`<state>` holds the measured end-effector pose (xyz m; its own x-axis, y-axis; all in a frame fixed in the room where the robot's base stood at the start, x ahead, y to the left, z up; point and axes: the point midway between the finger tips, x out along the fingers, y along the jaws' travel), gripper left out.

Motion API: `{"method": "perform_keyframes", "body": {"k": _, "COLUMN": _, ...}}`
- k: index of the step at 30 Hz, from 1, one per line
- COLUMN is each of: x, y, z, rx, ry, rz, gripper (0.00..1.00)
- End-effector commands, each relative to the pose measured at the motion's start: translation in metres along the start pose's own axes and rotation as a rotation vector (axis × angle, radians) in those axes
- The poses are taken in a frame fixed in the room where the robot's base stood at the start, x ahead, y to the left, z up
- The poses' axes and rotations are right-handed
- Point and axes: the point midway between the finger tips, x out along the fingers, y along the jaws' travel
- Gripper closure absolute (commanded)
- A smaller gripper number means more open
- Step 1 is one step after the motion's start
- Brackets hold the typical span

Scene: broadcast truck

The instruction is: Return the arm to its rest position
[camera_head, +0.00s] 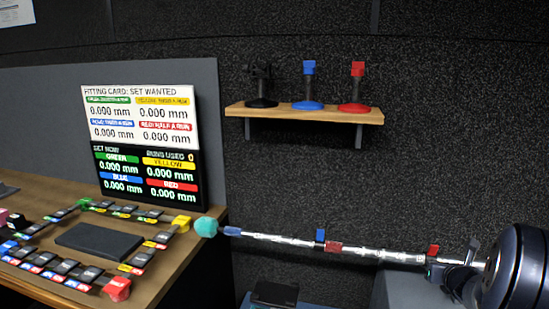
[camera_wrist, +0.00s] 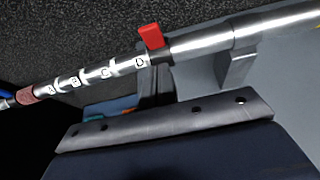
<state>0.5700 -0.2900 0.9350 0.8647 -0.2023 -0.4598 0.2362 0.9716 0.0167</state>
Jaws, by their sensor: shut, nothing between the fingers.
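My arm's dark rounded end (camera_head: 515,268) is at the right edge of the head view. My gripper (camera_head: 470,254) is shut and empty in front of it, close to the right end of a long metal rod (camera_head: 285,240). Whether it touches the rod cannot be told. The rod also crosses the top of the wrist view (camera_wrist: 195,45), with a red tab (camera_wrist: 150,36) on it and a grey support (camera_wrist: 236,66) under it. A grey plate with holes and a dark body fill the lower wrist view.
The rod has a teal end (camera_head: 206,227) near the desk, plus blue (camera_head: 320,237) and red (camera_head: 333,247) clips. A wall shelf (camera_head: 300,114) carries one black, one blue and one red stand. The desk (camera_head: 160,279) holds a display board (camera_head: 145,145) and several small labelled blocks.

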Motion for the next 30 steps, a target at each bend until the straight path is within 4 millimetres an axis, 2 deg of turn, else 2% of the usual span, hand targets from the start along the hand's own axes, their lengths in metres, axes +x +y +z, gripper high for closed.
{"method": "perform_keyframes", "body": {"k": 1, "x": 0.002, "y": 0.0, "z": -0.006, "rx": 0.001, "ry": -0.01, "rz": -0.001, "gripper": 1.0}}
{"method": "perform_keyframes", "body": {"k": 30, "x": -0.001, "y": 0.0, "z": -0.031, "rx": -0.01, "ry": -0.194, "rz": -0.019, "gripper": 1.0}}
